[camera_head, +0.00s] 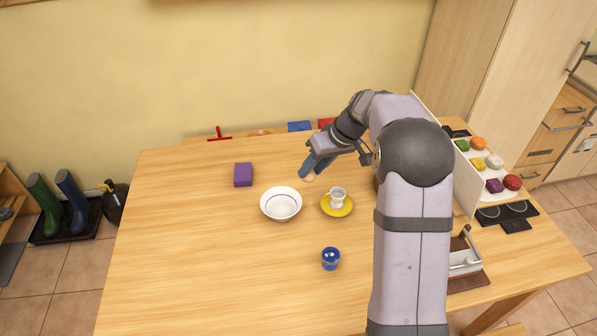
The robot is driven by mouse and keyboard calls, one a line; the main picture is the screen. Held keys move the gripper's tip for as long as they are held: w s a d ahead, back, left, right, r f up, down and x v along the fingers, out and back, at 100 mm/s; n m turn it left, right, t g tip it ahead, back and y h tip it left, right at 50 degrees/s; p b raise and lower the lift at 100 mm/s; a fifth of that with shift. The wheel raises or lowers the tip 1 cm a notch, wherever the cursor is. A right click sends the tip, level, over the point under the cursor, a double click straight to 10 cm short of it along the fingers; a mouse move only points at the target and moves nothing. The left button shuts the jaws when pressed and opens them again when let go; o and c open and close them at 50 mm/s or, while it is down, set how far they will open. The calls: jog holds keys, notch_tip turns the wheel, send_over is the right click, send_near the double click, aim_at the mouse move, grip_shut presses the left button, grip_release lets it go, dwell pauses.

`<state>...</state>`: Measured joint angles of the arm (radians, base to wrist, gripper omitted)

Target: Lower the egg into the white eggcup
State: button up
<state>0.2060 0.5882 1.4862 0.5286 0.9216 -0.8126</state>
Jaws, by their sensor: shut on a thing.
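The white eggcup (337,200) stands upright on a yellow saucer (329,210) near the middle of the table. My gripper (310,173) is behind and to the left of the eggcup in the picture, pointing down. It is shut on the egg (308,178), of which only a small pale part shows below the fingers. The egg is apart from the eggcup. Its height above the table is hard to tell from this view.
A white bowl (268,209) stands left of the saucer. A blue cup (330,262) is in front, and a purple block (243,175) lies at the back left. A pale panel (437,140) stands on the right. The table's left front is clear.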

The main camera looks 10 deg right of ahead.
jog(key=d+f+b, duration=0.1)
jog(key=d+f, duration=0.1)
jog(key=d, duration=0.8)
jog(key=shift+s+d, duration=0.15)
jog(key=shift+s, duration=0.2)
jog(key=shift+w+a+r, duration=0.1)
jog(key=shift+w+a, duration=0.05)
jog(key=shift+a, duration=0.05)
jog(key=shift+w+a, duration=0.15)
jog(key=shift+a, duration=0.1)
dwell(0.5)
jog(key=shift+f+b, duration=0.9)
jog(key=shift+f, duration=0.45)
jog(key=shift+f+b, duration=1.3)
jog(key=shift+f, duration=0.4)
dwell(0.9)
